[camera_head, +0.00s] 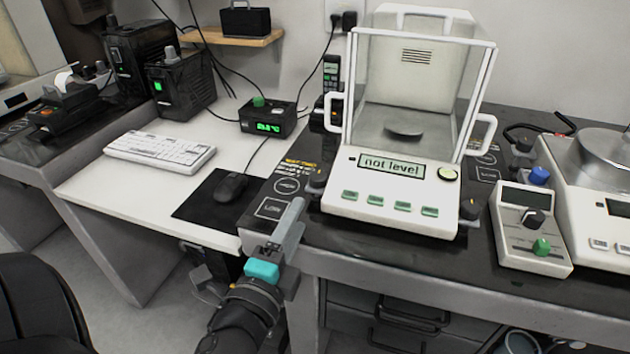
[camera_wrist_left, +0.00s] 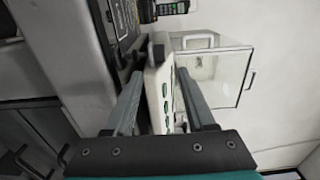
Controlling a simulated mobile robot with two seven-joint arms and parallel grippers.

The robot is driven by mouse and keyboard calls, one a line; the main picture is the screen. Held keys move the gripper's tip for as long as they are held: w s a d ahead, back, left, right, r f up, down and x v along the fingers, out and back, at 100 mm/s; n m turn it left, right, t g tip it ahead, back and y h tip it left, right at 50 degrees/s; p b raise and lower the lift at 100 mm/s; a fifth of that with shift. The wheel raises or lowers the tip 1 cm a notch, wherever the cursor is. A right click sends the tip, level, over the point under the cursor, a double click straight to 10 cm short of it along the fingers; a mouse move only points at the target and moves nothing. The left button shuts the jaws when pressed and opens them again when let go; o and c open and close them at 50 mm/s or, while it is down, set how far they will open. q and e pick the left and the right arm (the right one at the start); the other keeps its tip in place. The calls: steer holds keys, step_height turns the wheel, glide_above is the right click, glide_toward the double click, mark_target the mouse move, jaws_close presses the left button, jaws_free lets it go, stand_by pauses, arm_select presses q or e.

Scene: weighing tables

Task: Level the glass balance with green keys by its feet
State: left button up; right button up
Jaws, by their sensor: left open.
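The glass balance (camera_head: 395,205) with green keys stands on the dark weighing table, its display (camera_head: 391,167) reading "not level". A round level vial (camera_head: 447,173) sits right of the display; its bubble is too small to judge. A dark foot knob (camera_head: 316,184) shows at its front left corner and another foot knob (camera_head: 468,209) at its front right. My left gripper (camera_head: 294,208) is open and empty, in front of the balance's left corner, apart from the foot. In the left wrist view, the balance (camera_wrist_left: 160,90) appears sideways beyond the open fingers (camera_wrist_left: 160,78). My right gripper is out of view.
A grey control box (camera_head: 531,235) with knobs and a second balance (camera_head: 590,200) stand to the right. On the left are a mouse (camera_head: 230,187), a keyboard (camera_head: 160,151) and a small box with a green readout (camera_head: 268,122). The front edge of the table is near my gripper.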

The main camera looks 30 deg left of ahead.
mark_target(315, 185)
arm_select(q)
steer(key=x, duration=1)
steer(key=shift+w+a, duration=0.1)
steer(key=shift+w, duration=0.1)
steer(key=shift+c, duration=0.3)
jaws_close()
